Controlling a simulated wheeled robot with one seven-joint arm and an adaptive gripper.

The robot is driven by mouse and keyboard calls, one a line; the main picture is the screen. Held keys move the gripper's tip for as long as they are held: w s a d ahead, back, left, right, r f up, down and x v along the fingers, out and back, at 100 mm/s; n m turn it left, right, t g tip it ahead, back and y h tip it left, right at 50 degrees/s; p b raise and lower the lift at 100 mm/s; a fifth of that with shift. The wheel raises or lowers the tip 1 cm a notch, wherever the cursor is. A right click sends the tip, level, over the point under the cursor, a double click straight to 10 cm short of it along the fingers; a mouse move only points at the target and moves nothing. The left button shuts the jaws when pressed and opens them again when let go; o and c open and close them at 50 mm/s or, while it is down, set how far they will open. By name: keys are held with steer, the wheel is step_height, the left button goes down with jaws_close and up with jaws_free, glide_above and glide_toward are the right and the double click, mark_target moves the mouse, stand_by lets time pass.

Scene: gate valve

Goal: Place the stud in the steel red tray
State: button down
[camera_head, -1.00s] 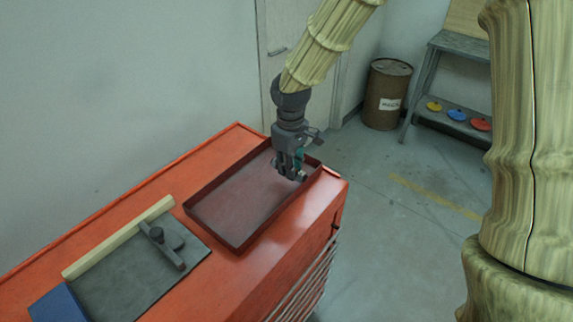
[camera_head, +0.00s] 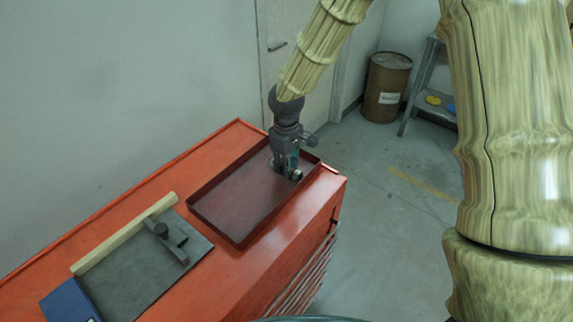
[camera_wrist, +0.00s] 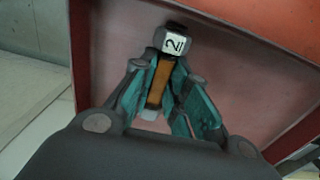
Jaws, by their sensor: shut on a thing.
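The red steel tray (camera_head: 238,198) lies on top of the orange cabinet and is otherwise empty. My gripper (camera_head: 289,172) points down inside the outline of the tray, near its right end. In the wrist view my gripper (camera_wrist: 163,74) is shut on the stud (camera_wrist: 158,84), an orange-brown rod between the teal finger pads. A dark nut-like end with a white label reading "2" shows beyond the fingertips. The tray floor (camera_wrist: 115,45) fills the background there. Whether the stud touches the tray floor I cannot tell. In the head view the fingers mostly hide the stud.
On the cabinet top (camera_head: 225,262), left of the tray, lie a dark mat (camera_head: 135,278) with a grey T-shaped part (camera_head: 170,240), a wooden strip (camera_head: 125,235) and a blue block (camera_head: 68,302). A barrel (camera_head: 386,88) and shelf stand at the back right.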

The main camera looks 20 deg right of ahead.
steer(key=shift+w+f, duration=0.1)
steer(key=shift+f, duration=0.05)
steer(key=c, duration=1.4)
jaws_free()
step_height(320, 180, up, 12)
steer(key=b, duration=0.3)
